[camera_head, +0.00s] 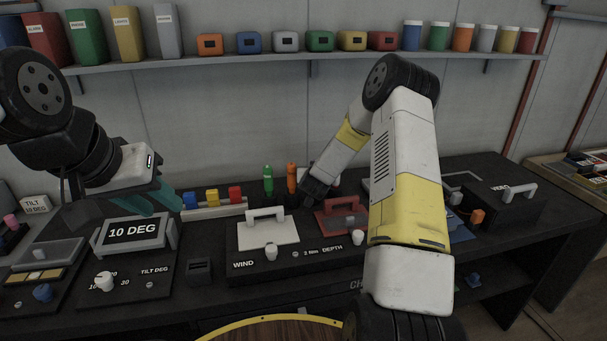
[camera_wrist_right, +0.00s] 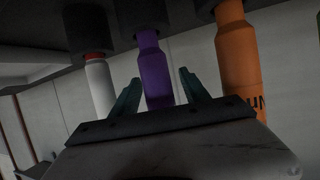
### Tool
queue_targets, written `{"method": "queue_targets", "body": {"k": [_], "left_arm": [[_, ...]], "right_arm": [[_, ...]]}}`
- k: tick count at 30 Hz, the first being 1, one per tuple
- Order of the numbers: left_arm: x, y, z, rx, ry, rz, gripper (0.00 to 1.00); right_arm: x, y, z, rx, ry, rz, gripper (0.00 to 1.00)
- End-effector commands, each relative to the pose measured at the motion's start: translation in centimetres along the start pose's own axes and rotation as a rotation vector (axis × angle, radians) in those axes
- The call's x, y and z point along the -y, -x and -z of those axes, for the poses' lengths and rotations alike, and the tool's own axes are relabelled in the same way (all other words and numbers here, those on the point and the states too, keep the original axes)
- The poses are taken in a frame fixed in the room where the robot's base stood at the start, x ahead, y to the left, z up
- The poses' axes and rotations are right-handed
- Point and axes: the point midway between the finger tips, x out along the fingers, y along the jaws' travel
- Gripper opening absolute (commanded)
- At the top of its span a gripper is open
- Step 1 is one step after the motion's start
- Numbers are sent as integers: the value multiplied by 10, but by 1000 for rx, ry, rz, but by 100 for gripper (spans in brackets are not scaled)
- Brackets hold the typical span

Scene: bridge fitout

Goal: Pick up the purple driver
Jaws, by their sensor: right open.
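The purple driver (camera_wrist_right: 154,72) shows in the right wrist view, its end in a dark holder at the top of the picture. My right gripper (camera_wrist_right: 160,78) is open, with one teal finger on each side of the purple driver; I cannot tell whether they touch it. In the head view I cannot make out the purple driver or the right fingers; my right arm covers part of that area. My left gripper (camera_head: 154,198) hangs over the left of the bench, its teal fingers near the 10 DEG display; its opening is unclear.
In the right wrist view an orange driver (camera_wrist_right: 238,58) and a white one (camera_wrist_right: 98,88) flank the purple one. In the head view, green (camera_head: 268,179) and orange (camera_head: 292,177) drivers stand upright. A white panel with a handle (camera_head: 268,233) lies in front. A shelf (camera_head: 290,62) holds several containers.

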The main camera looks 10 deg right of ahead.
Motion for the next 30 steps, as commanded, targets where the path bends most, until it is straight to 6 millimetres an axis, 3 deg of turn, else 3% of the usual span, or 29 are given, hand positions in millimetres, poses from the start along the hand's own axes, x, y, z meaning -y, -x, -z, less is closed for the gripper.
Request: {"method": "queue_targets", "body": {"k": [3,11,22,30], "left_arm": [[0,0,0,0,0,0,36],[0,0,0,0,0,0,36],[0,0,0,0,0,0,36],[0,0,0,0,0,0,36]], "right_arm": [[0,0,0,0,0,0,50],[0,1,0,0,0,0,0],[0,2,4,-3,0,1,0],[1,20,48,-7,1,1,0]]}}
